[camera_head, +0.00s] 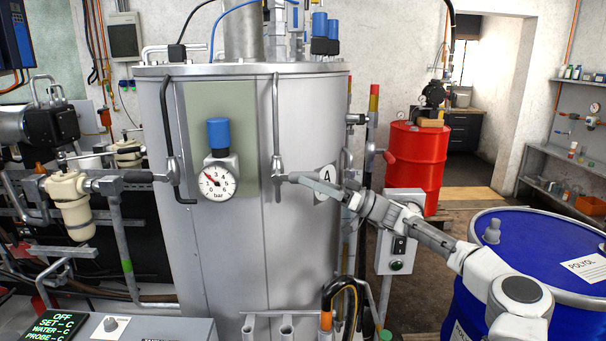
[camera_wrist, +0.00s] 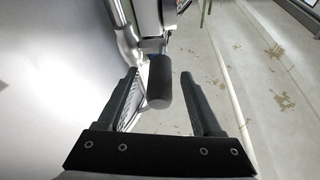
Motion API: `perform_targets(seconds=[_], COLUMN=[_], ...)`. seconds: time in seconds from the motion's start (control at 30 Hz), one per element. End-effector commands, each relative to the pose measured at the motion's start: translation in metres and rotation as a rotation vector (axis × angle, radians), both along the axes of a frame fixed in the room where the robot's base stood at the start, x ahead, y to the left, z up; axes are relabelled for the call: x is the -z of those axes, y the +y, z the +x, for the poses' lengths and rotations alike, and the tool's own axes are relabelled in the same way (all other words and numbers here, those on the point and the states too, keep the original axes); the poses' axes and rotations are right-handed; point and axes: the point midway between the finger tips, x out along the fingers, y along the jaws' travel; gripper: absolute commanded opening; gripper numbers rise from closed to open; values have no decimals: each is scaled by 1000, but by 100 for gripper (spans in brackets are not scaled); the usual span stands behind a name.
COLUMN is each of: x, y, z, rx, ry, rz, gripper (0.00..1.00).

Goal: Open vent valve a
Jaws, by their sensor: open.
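Vent valve a (camera_head: 277,166) sits on a thin vertical pipe at the front right of the grey tank, left of a round plate marked A (camera_head: 327,172). My gripper (camera_head: 318,186) reaches in from the right, just right of the valve body. In the wrist view, the valve's black cylindrical handle grip (camera_wrist: 160,84) lies between my two open fingers, with a gap visible on both sides. The grip joins metal pipework beyond the fingertips. In the head view my gripper hides most of the handle, so its angle is hard to tell there.
The grey tank (camera_head: 230,260) stands close beside my gripper. A similar valve lever with a black grip (camera_head: 137,176) is at the left. A pressure gauge (camera_head: 217,184) is between them. A switch box (camera_head: 400,230), a blue drum (camera_head: 535,240) and a red drum (camera_head: 417,155) stand right.

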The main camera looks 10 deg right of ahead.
Motion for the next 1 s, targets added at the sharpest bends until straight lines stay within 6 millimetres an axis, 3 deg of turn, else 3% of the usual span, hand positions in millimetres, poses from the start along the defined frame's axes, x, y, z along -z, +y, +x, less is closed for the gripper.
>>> perform_targets(seconds=[0.17, 0.47, 0.83, 1.0], x=[-6, -6, -6, -6], y=[14, 16, 16, 16], z=[4, 4, 4, 4], rx=[-1, 0, 0, 0], ry=[1, 0, 0, 0], rz=[-1, -1, -1, -1], gripper=[67, 67, 2, 0])
